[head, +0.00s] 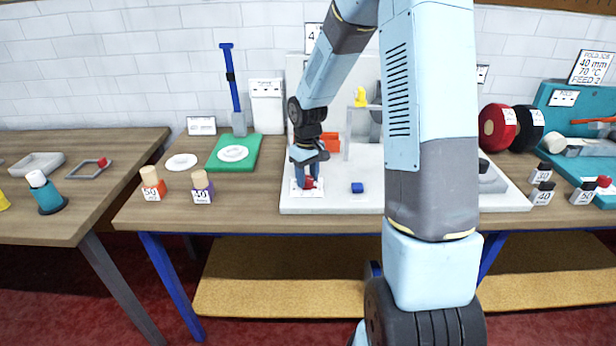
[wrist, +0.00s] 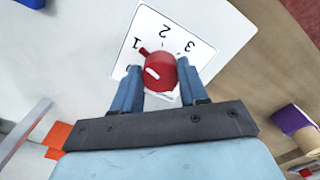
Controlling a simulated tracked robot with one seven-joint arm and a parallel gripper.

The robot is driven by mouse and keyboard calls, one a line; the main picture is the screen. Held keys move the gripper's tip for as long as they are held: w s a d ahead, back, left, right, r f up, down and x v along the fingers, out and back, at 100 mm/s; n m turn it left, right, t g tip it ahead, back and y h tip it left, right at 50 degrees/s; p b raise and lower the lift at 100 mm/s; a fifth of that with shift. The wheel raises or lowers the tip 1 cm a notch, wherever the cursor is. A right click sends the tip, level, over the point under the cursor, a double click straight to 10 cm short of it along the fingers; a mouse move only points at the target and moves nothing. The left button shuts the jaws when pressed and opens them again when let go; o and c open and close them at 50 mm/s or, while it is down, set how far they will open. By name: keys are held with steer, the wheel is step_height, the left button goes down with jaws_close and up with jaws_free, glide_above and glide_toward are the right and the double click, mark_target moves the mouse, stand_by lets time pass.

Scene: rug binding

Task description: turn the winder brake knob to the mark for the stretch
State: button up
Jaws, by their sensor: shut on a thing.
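The red brake knob (wrist: 161,70) sits on a white dial plate (wrist: 176,20) marked 1, 2 and 3. Its red pointer is directed up-left, at or close to the 1. My gripper (wrist: 160,84) is shut on the knob, with one blue finger on each side. In the head view my gripper (head: 306,178) reaches down to the dial at the front left of the pale machine base (head: 365,203). There the knob (head: 309,183) shows only as a small red patch, and its marks are too small to read.
A card (head: 313,36) behind my arm is partly hidden; another card (head: 593,67) reads FEED 2.

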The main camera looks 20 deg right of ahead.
mark_target(307, 179)
stand_by(0.3)
steer(key=o, duration=1.1)
steer(key=shift+c, duration=0.2)
step_height(307, 179, up, 14)
steer(key=shift+f, duration=0.15)
